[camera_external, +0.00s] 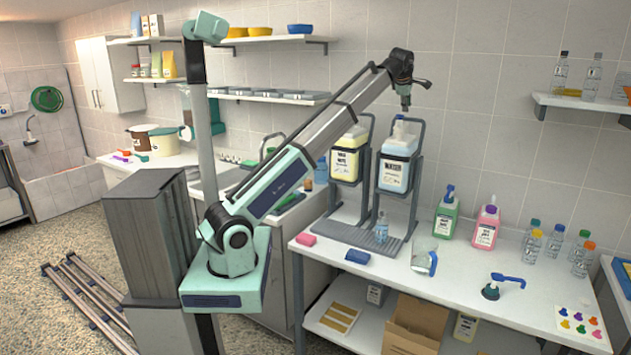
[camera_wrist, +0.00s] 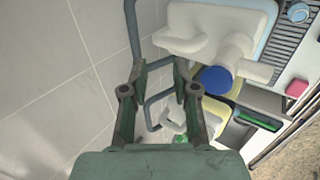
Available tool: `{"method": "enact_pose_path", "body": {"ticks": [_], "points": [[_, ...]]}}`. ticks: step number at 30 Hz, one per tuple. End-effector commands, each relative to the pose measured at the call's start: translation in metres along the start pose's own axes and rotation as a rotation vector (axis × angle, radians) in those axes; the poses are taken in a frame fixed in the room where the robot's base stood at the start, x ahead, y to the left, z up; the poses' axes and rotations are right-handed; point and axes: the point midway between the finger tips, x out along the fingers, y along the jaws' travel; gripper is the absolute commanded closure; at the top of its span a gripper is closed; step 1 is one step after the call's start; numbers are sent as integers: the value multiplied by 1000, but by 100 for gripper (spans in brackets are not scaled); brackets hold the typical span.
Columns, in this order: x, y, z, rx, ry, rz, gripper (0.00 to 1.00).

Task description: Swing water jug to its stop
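Two jugs hang in dark tilting cradles on the bench. The right jug (camera_external: 396,170) is pale blue-white with a label I read as water. The left jug (camera_external: 345,163) is yellowish; its label is hard to read. My gripper (camera_external: 405,104) points down, just above the right jug and its cradle (camera_external: 415,185). In the wrist view my gripper (camera_wrist: 159,72) is open, its two fingers apart. A white jug top (camera_wrist: 225,22) with a blue cap (camera_wrist: 215,79) lies right of the fingers. A grey cradle tube (camera_wrist: 135,32) shows by the fingertips; contact is unclear.
A small clear bottle (camera_external: 381,228) stands on the grey drip tray (camera_external: 350,236) below the right jug. Green (camera_external: 446,217) and pink (camera_external: 486,229) pump bottles stand to the right. The tiled wall (camera_wrist: 50,70) is close behind. A sponge (camera_external: 306,239) lies at the bench's front left.

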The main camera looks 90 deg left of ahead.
Motion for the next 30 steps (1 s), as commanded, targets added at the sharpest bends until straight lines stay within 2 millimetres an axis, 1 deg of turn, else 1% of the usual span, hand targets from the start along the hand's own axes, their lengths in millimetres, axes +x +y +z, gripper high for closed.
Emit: {"method": "enact_pose_path", "body": {"ticks": [1, 6, 9, 12, 18, 30], "points": [[-11, 0, 0, 0, -1, 1, 71], [-42, 0, 1, 1, -1, 1, 71], [-56, 1, 1, 1, 0, 1, 71], [-65, 0, 0, 0, 1, 0, 71], [-72, 0, 0, 0, 1, 0, 71], [-70, -1, 1, 4, 0, -2, 71]]}}
